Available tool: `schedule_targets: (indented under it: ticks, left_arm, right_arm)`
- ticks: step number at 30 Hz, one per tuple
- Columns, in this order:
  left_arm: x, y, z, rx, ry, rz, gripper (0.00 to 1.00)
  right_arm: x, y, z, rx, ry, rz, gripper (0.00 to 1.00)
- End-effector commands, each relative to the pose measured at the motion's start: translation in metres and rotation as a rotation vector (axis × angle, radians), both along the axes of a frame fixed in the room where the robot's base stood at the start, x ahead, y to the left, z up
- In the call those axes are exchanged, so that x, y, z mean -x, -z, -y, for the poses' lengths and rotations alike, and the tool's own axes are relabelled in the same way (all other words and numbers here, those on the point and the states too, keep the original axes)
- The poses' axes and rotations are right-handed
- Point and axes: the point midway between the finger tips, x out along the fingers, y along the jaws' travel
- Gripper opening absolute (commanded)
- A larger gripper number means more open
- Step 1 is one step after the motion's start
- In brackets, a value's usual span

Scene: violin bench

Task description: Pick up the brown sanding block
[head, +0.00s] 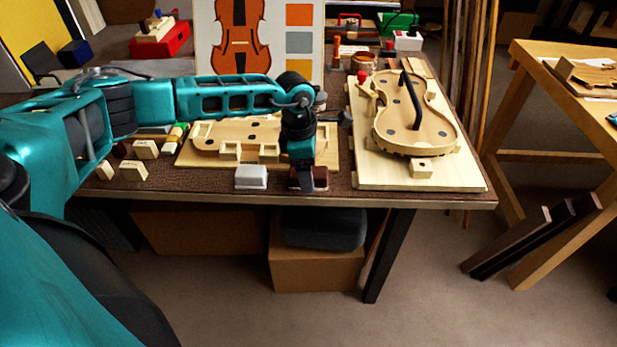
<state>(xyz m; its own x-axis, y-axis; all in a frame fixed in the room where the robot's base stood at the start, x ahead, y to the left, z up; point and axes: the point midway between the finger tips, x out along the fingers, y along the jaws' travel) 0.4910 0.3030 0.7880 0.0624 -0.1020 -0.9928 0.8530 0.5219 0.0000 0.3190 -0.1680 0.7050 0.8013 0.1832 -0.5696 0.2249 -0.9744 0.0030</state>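The brown sanding block (320,178) is a dark reddish-brown block at the front edge of the bench, right of a white-grey block (252,177). My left arm comes in from the left across the bench. My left gripper (304,180) points down at the brown block, and its dark finger covers the block's middle. Brown shows on both sides of the finger. I cannot tell whether the fingers are closed on the block, and the far finger is hidden. The block appears to be at bench level. My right gripper is not in view.
A wooden mould (215,145) lies behind the blocks, partly under my arm. A violin body (415,125) on a pale board (455,178) stands to the right. Small wooden blocks (133,170) lie at the left. The floor in front of the bench is clear.

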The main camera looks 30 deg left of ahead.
Motion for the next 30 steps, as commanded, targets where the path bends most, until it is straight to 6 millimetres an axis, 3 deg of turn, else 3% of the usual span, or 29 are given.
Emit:
schedule_targets:
  ticks: [8,26,30]
  left_arm:
    - [-0.0001,0.0023,0.0003,0.000,0.000,0.000,0.73]
    - [0.0001,0.0020,0.0002,0.000,-0.001,0.000,0.15]
    - [-0.0001,0.0019,0.0003,0.001,-0.001,0.000,0.12]
  right_arm:
    - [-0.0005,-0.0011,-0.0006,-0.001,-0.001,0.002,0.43]
    - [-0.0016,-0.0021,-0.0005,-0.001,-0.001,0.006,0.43]
    - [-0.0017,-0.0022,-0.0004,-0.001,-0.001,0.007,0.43]
